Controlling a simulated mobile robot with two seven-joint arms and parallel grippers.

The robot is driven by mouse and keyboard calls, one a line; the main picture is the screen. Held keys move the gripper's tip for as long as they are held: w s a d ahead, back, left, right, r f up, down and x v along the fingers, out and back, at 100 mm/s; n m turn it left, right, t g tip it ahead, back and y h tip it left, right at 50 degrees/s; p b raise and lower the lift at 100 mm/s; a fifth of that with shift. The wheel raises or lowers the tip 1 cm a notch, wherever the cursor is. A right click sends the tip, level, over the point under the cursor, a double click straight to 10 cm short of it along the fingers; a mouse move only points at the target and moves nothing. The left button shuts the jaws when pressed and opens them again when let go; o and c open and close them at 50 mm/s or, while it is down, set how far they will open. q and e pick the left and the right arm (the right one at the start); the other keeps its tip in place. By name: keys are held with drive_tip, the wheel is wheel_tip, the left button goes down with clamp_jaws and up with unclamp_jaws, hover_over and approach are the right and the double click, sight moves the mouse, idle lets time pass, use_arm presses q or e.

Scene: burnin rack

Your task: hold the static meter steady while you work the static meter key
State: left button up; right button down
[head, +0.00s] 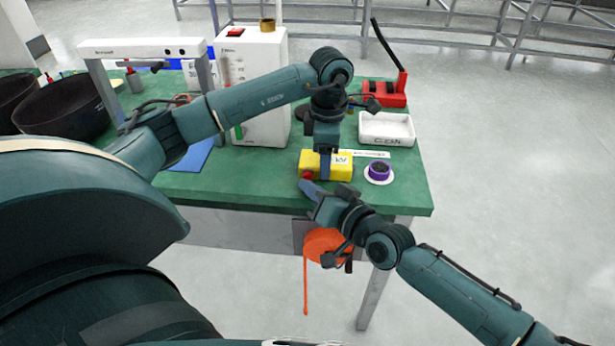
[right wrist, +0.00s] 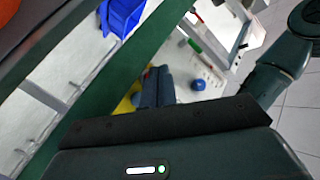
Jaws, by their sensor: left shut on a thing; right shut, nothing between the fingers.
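The static meter (head: 309,160) is a yellow box with a white kV label, lying near the front edge of the green table in the head view. My left gripper (head: 325,174) reaches down from above and is shut on the meter. The static meter key (head: 308,174) appears as a red knob on the meter's front left. My right gripper (head: 308,187) is shut and empty, its tip just in front of and below the red key; contact cannot be told. In the right wrist view, the yellow meter (right wrist: 126,105) is mostly hidden behind dark gripper parts.
A purple spool (head: 379,171) sits right of the meter, with a white CLEAN tray (head: 386,143) behind it. A white cabinet (head: 262,65) stands behind my left arm. An orange reel (head: 327,243) hangs below the table's front edge. Black bowls (head: 62,112) stand far left.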

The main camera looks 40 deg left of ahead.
drive_tip(key=shift+w+a+r, duration=0.1)
drive_tip(key=shift+a, duration=0.1)
idle(0.6)
drive_tip(key=shift+w+r, duration=0.45)
idle(0.8)
drive_tip(key=shift+s+f, duration=0.2)
drive_tip(key=shift+d+f, duration=0.1)
drive_tip(key=shift+w, duration=0.1)
drive_tip(key=s+d, duration=0.2)
drive_tip(key=s, duration=0.1)
drive_tip(key=s+d, duration=0.1)
drive_tip(key=shift+s+f, duration=0.3)
drive_tip(key=shift+s, duration=0.05)
idle(0.4)
